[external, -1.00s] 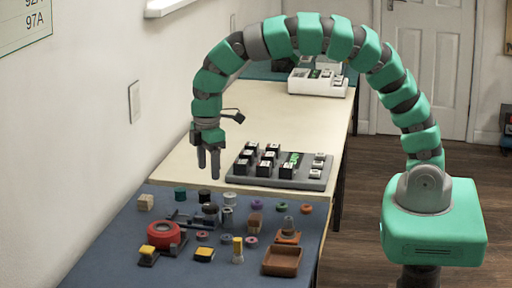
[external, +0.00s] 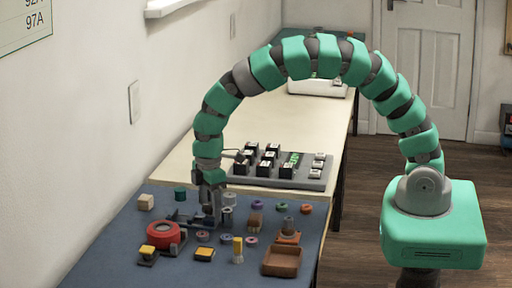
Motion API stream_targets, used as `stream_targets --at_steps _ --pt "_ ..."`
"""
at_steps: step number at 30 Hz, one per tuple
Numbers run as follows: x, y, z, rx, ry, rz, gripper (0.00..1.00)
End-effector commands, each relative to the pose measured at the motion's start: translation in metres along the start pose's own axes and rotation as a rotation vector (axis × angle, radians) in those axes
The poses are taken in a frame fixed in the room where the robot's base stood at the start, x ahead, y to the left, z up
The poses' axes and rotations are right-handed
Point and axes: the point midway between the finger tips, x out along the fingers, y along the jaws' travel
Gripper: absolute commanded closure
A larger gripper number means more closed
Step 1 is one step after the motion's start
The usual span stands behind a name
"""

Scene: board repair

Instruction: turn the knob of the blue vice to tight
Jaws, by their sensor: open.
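The blue vice (external: 179,217) lies on the blue mat (external: 110,250), behind the red roll. Its right part is hidden by my gripper, and its knob cannot be made out. My gripper (external: 208,217) points down over the vice's right side, its fingers low among the small parts. It is open, with nothing visibly held. I cannot tell whether the fingers touch the vice or stand around its knob.
A red roll (external: 163,234) stands just in front of the vice. A green cylinder (external: 180,194) and a tan block (external: 146,202) are behind. A grey board with black blocks (external: 310,184) lies behind right, and a brown tray (external: 282,262) at front right. The mat's front left is clear.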

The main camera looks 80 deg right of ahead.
Motion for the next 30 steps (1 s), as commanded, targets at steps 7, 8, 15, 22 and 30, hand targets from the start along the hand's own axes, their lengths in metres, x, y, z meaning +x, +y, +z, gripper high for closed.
stream_targets --at_steps 7,8,15,22,30 --pt "0.0001 -0.0001 0.0002 0.0 -0.001 0.0 0.83" --pt "0.0001 -0.0001 0.0002 0.0 -0.001 0.0 0.83" --pt "-0.0002 -0.0002 0.0002 0.022 -0.001 -0.001 0.83" --pt "-0.001 0.0001 0.0 0.124 -0.001 0.0 0.83" --pt "-0.0012 -0.0003 0.0004 0.355 -0.003 -0.001 0.83"
